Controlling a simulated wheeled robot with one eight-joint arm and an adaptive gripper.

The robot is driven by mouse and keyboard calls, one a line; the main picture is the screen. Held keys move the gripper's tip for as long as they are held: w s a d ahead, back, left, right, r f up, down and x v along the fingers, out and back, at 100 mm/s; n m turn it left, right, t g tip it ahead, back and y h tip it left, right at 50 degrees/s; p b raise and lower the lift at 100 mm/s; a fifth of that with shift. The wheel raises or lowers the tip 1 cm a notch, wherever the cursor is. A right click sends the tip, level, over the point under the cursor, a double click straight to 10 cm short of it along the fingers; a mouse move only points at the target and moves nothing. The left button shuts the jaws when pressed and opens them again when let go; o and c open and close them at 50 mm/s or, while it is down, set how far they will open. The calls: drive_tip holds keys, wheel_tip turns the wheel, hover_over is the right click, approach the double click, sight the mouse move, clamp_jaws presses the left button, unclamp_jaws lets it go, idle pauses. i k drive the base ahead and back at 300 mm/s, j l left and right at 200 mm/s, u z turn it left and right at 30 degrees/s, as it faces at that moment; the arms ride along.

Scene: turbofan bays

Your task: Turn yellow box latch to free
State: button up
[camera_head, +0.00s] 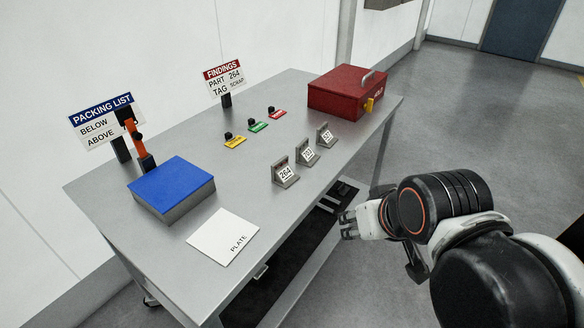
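A red box (341,95) with a grey handle on its lid stands at the far right end of the metal table. The lid looks closed. My gripper (347,224) is beyond the table's right front edge, well apart from the box and nearer to me. It points left toward the table. Its fingers are small in view and partly turned away, and I see nothing held in them.
The metal table (205,215) bears a blue-topped block (171,185), a white plate card (212,245), several numbered stands (285,173), and yellow, green and red tags (258,126). Two signs (224,78) stand along the back edge. The floor right of the table is clear.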

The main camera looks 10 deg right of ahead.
sight(367, 107)
drive_tip(key=i+l+u, duration=0.25)
drive_tip(key=i, duration=0.2)
drive_tip(key=i+l+u, duration=0.25)
drive_tip(key=i, duration=0.15)
